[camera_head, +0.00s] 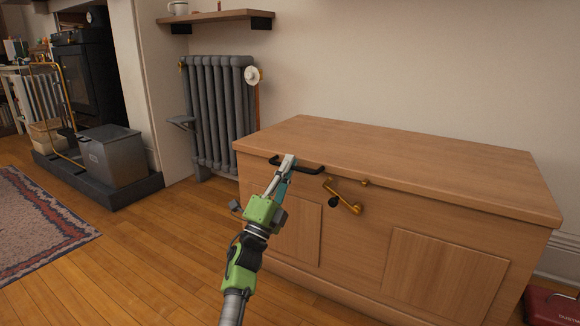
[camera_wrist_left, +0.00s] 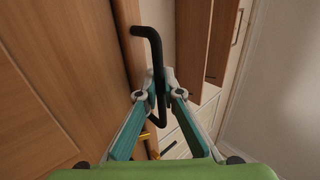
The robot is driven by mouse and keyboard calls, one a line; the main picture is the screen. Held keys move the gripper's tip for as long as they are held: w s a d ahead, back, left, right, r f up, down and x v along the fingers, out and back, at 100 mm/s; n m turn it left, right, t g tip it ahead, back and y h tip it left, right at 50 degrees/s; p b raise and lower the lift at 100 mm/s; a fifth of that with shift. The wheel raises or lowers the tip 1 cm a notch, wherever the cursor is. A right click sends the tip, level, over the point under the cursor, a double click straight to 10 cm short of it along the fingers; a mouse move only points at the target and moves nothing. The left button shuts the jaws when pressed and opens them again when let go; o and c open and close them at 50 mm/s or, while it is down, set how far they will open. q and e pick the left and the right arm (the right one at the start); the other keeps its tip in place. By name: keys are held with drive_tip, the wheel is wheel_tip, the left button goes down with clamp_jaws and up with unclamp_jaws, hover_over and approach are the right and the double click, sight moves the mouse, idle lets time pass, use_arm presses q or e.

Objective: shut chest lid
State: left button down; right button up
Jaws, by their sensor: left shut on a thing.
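The wooden chest (camera_head: 440,268) stands against the wall, and its lid (camera_head: 400,160) lies flat on top, apparently level with the rim. A black bar handle (camera_head: 312,170) is on the front edge of the lid. My left gripper (camera_head: 288,162) is at the left part of this handle and shut on it. In the left wrist view the fingertips of my left gripper (camera_wrist_left: 162,82) close around the black handle (camera_wrist_left: 152,42). A brass latch with a black knob (camera_head: 345,198) hangs on the chest front, right of the gripper. My right gripper is not in view.
A grey radiator (camera_head: 218,110) stands behind the chest's left end, under a wall shelf (camera_head: 215,17). A metal bin (camera_head: 112,155) is by the fireplace. A red box (camera_head: 552,306) lies at the lower right. The wooden floor (camera_head: 150,255) left of the chest is clear.

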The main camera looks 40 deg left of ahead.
use_arm(q)
drive_tip(key=c, duration=2.2)
unclamp_jaws()
drive_tip(key=shift+w+f+h, duration=0.1)
drive_tip(key=shift+f+h, duration=0.2)
drive_tip(key=shift+f, duration=0.4)
drive_tip(key=shift+r, duration=0.15)
drive_tip(key=shift+r, duration=0.2)
wheel_tip(320, 180, up, 10)
drive_tip(key=shift+d+f, duration=0.1)
drive_tip(key=shift+f, duration=0.15)
